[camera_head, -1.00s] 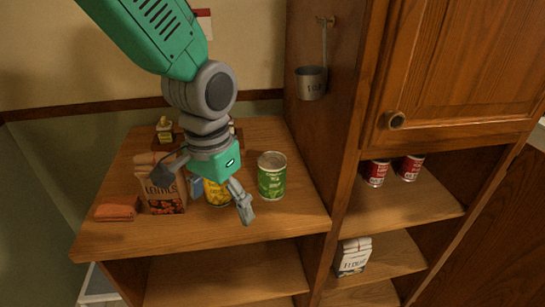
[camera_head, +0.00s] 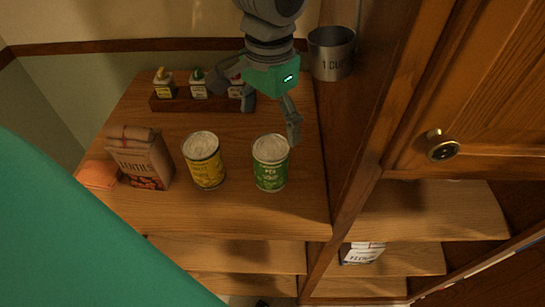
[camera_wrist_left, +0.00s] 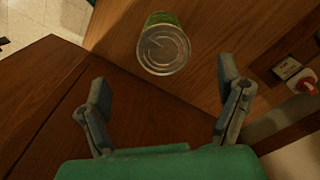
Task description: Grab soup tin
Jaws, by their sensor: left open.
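The green-labelled tin (camera_head: 270,165), which looks like the soup tin, stands upright on the wooden counter. In the left wrist view its round lid (camera_wrist_left: 163,48) shows beyond and between the fingertips, with a strip of green label. My left gripper (camera_head: 258,108) is open and empty, behind and above the tin in the head view. One finger hangs close to the tin's upper right edge; I cannot tell whether it touches. In the left wrist view the open fingers (camera_wrist_left: 163,95) are spread wide, with the tin apart from them. My right gripper is not in view.
A yellow tin (camera_head: 204,163) stands left of the green tin. Beyond it are a lentils bag (camera_head: 140,160) and an orange packet (camera_head: 99,174). A rack of small bottles (camera_head: 172,104) is behind. The cabinet side (camera_head: 350,150) rises on the right.

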